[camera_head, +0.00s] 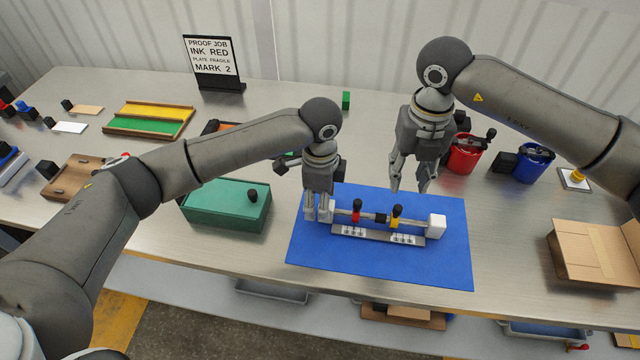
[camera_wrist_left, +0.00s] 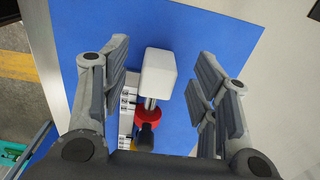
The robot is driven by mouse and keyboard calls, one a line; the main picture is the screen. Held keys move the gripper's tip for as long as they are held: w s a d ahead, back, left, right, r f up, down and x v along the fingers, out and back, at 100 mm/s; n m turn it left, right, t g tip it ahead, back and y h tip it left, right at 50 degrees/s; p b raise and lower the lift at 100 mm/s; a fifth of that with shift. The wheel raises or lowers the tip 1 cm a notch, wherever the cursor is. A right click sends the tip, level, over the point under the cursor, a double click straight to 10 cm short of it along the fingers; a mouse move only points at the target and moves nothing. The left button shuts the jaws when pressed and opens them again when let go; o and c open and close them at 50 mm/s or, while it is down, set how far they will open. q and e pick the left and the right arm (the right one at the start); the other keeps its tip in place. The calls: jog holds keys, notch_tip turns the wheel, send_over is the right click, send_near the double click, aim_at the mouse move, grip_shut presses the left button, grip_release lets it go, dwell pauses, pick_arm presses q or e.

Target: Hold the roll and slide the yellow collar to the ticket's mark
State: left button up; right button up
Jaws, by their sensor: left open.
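The roll is a thin rod (camera_head: 370,217) over a marked scale strip (camera_head: 350,233), with a white block (camera_head: 436,226) at its right end. The yellow collar (camera_head: 396,221), with a black knob, sits right of the rod's middle; the red collar (camera_head: 356,216) is left of it. My left gripper (camera_head: 318,213) is open around the left white end block (camera_wrist_left: 158,75), with gaps both sides in the left wrist view. My right gripper (camera_head: 408,189) is open and empty above and behind the yellow collar. The ticket (camera_head: 211,58) reads "PROOF JOB, INK RED, PLATE FRAGILE, MARK 2".
The roll stands on a blue mat (camera_head: 420,270). A green box (camera_head: 225,205) is left of it. A red bucket (camera_head: 464,155) and a blue bucket (camera_head: 532,163) stand behind right. A cardboard box (camera_head: 585,265) is at the right. The mat's front part is clear.

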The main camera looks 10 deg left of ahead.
aim_at(399, 206)
pick_arm(q)
jog(key=shift+f, duration=1.85)
grip_shut()
pick_arm(e)
jog(key=shift+o, duration=0.4)
notch_tip(399, 206, down, 11)
jog(key=m, duration=0.4)
jog(key=shift+w+f+m, duration=0.1)
jog(key=shift+m, duration=0.2)
